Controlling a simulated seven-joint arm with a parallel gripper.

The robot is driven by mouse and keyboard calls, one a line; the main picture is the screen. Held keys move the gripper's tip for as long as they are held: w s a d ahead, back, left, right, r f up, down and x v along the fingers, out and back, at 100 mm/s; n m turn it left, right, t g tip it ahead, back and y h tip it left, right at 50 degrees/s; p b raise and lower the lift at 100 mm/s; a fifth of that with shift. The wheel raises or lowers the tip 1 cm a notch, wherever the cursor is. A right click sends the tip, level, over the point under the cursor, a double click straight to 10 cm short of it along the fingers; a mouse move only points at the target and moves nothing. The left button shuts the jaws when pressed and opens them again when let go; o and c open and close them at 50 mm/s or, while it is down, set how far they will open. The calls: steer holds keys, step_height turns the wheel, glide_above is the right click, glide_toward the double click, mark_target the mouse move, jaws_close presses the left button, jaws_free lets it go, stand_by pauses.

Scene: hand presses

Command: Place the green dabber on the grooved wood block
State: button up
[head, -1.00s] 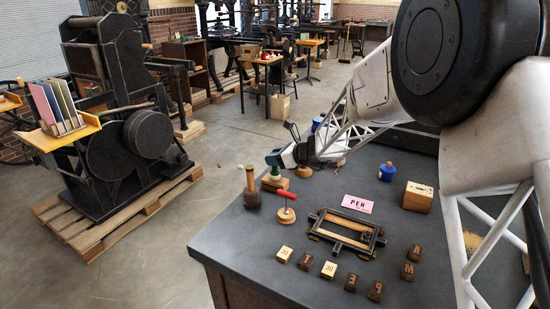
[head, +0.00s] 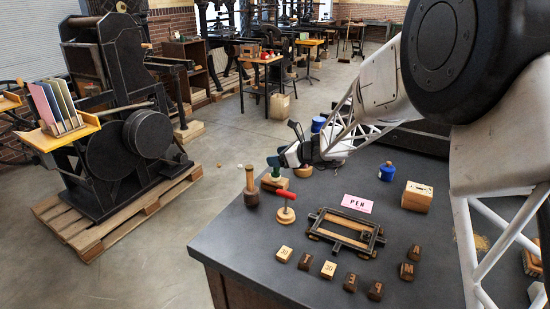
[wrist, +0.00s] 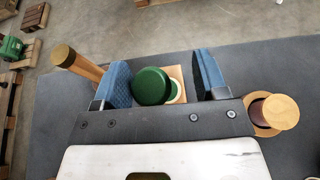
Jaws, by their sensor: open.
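The green dabber (wrist: 152,86) has a round green top in the wrist view. A pale round part shows at its right edge. In the head view the green dabber (head: 277,171) appears upright on a small light wood block (head: 275,184), partly hidden by my gripper. The wood block (wrist: 175,72) shows behind and under the dabber in the wrist view; its grooves cannot be made out. My gripper (wrist: 164,72) is open, its blue fingers apart on either side of the dabber. In the head view my gripper (head: 284,145) is just above the dabber.
A round wooden-topped piece (wrist: 275,112) is near the right finger. A dark frame (head: 346,231), pink card (head: 357,203) and blue jar (head: 387,172) lie farther right.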

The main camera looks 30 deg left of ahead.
steer(key=v, duration=1)
steer(key=shift+d, duration=0.2)
steer(key=shift+r, duration=0.15)
stand_by(0.3)
steer(key=s+d+r+n+h, duration=0.25)
steer(key=s+d, duration=0.25)
steer(key=d, duration=0.3)
steer(key=s+d+r+n+h, duration=0.1)
steer(key=s+d+r+n, duration=0.2)
steer(key=s+d, duration=0.35)
steer(key=s+d+r+n+h, duration=0.2)
steer(key=s+d+n, duration=0.15)
steer(key=d, duration=0.65)
steer(key=s+d+f+n+t+h, duration=0.1)
steer(key=s+d+n+h, duration=0.7)
steer(key=s+d, duration=1.6)
steer(key=shift+s+d+f+n+t, duration=0.25)
steer(key=shift+d+f+n+t, duration=0.15)
steer(key=shift+d+t, duration=0.35)
